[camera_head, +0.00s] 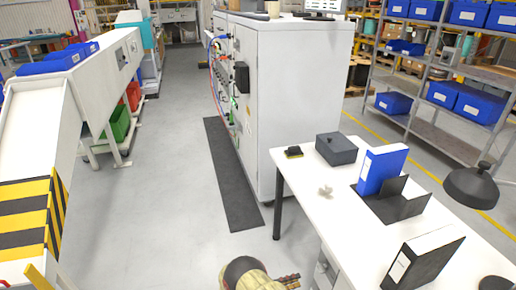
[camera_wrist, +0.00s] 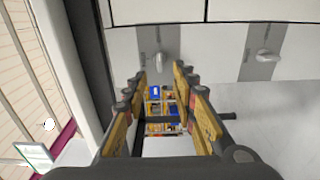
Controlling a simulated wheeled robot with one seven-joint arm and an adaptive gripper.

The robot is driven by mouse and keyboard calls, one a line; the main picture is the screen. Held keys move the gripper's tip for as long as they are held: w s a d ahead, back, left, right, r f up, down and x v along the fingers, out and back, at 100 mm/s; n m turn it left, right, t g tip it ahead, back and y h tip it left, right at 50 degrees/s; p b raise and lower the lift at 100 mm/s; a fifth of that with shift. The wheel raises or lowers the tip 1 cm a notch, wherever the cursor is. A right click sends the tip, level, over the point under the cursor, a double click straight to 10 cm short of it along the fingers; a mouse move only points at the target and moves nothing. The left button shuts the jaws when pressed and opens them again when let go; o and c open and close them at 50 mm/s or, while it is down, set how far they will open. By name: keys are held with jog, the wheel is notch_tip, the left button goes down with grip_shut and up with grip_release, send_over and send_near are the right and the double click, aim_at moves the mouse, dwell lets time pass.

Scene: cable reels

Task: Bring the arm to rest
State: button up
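My gripper (camera_wrist: 161,84) shows in the wrist view with its two yellow-and-dark fingers apart. Nothing is held between them; distant shelving with blue and yellow items shows through the gap. In the head view, a tan rounded part of my arm shows at the bottom edge, left of the white table (camera_head: 310,196). Most of the arm is outside that view. I cannot tell from the head view how the arm is folded.
A blue binder (camera_head: 382,168), a dark grey box (camera_head: 336,149) and a black binder (camera_head: 424,258) are on the table. A white cabinet (camera_head: 305,90) stands behind it. A conveyor with a striped end (camera_head: 27,218) is at left. Clear floor (camera_head: 160,190) lies between.

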jog(key=s+d+f+n+g+y, duration=0.25)
jog(key=s+f+n, duration=0.2)
jog(key=s, duration=0.25)
jog(key=s+a+r+g+y, duration=0.2)
jog(key=s+a+r+g, duration=0.1)
jog(key=s+r+g, duration=0.15)
jog(key=s+a+r+m+y+p, duration=0.1)
jog(key=s+a+r+y, duration=0.15)
jog(key=r, duration=0.75)
jog(key=s+a+r+m+y+p, duration=0.1)
jog(key=s+r+y, duration=0.25)
jog(key=r, duration=0.55)
jog(key=s+a+r+m+y+p, duration=0.15)
jog(key=r+y, duration=0.25)
jog(key=r, duration=0.6)
jog(key=s+d+r+m+t+y+p, duration=0.1)
jog(key=s+r+t, duration=0.2)
jog(key=r, duration=0.5)
jog(key=s+d+r+m+t+y+p, duration=0.1)
jog(key=s+d+r+t, duration=0.1)
jog(key=r, duration=0.7)
jog(key=s+d+r+m+t+y+p, duration=0.1)
jog(key=s+r+t, duration=0.3)
jog(key=r, duration=0.5)
jog(key=shift+s+d+r+p, duration=0.15)
jog(key=shift+s+r+p, duration=0.15)
jog(key=shift+s, duration=0.1)
jog(key=shift+c, duration=0.2)
